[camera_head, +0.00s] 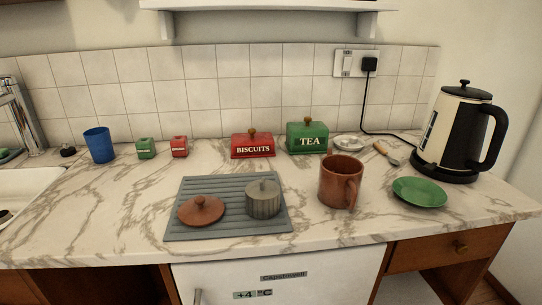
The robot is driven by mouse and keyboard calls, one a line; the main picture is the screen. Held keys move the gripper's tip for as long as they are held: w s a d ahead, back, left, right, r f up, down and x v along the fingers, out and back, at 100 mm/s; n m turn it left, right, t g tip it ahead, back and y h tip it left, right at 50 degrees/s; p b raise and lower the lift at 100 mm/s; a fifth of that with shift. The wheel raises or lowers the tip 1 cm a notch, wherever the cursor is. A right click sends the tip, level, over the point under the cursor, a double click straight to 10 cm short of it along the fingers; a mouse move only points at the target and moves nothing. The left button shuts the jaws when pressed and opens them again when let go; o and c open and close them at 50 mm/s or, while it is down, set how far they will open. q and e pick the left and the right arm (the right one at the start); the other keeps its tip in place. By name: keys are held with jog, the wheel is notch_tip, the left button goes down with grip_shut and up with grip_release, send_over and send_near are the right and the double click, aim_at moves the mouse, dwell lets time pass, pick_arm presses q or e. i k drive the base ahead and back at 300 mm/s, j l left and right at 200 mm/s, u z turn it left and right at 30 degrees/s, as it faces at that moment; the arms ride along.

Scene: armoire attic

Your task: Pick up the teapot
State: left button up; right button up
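A brown, lidless vessel (336,181) stands upright on the marble counter right of centre, its handle toward the front right; it may be the teapot, but I see no spout. A matching brown lid (201,211) with a knob lies on the left of the grey ribbed mat (232,224). A small grey ribbed pot with a knobbed lid (262,201) stands on the mat's right part. Neither of my grippers is in view.
A black and cream kettle (460,132) stands at the right, its cord running to the wall socket. A green plate (419,192) lies right of the brown vessel. Behind are a green TEA tin (307,138), a red BISCUITS tin (252,146) and a blue cup (99,145). The left front counter is clear.

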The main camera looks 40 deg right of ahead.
aim_at(335, 191)
jog(key=z, duration=1.55)
jog(key=l, duration=0.1)
